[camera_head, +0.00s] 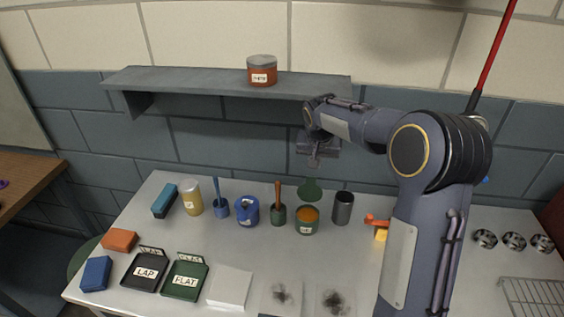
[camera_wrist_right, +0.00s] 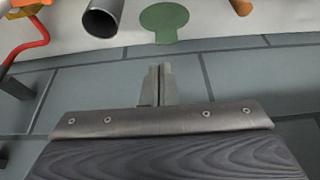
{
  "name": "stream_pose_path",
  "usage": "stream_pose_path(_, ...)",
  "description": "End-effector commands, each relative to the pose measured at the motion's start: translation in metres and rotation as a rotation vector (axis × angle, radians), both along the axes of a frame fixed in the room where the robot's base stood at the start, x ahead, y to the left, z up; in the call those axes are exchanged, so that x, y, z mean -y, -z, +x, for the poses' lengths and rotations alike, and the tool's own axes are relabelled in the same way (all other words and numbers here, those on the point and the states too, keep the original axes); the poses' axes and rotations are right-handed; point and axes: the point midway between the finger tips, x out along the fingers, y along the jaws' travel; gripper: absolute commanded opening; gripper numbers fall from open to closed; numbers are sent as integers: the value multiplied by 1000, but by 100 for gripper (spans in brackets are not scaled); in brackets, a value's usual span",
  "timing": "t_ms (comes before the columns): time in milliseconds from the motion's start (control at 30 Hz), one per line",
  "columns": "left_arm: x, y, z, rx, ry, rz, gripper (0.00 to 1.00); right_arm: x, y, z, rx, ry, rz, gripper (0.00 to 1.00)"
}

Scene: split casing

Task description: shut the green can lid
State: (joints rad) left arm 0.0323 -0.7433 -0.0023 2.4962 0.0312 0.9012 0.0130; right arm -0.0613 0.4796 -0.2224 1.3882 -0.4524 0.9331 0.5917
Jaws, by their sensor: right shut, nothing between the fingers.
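The green can (camera_head: 307,227) stands on the white table, with orange contents showing at its open top. Its green lid (camera_head: 310,190) stands raised at the can's back edge; the lid also shows in the right wrist view (camera_wrist_right: 164,20). My right gripper (camera_head: 314,164) is above and behind the lid, apart from it. Its fingers (camera_wrist_right: 156,68) are together with nothing between them. Most of the can is outside the right wrist view. My left gripper is not in view.
A grey metal cup (camera_head: 343,208) stands right of the can, and a dark green pot with a brown-handled tool (camera_head: 278,213) stands left. A blue can (camera_head: 247,212) is farther left. A grey shelf (camera_head: 200,82) bearing a red can (camera_head: 262,71) is on the wall behind.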

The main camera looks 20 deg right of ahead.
Motion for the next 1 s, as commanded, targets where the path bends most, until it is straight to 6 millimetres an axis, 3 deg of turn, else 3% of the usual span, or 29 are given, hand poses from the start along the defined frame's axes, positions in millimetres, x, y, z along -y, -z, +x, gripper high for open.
stream_pose_path(167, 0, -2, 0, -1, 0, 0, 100, 3, 10, 10, -5, 10, -18, 0)
stream_pose_path(633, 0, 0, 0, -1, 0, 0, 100, 17, 83, 33, -6, 8, -15, 0)
stream_pose_path(1000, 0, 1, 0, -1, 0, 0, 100, 20, 96, 38, -3, 7, -14, 0)
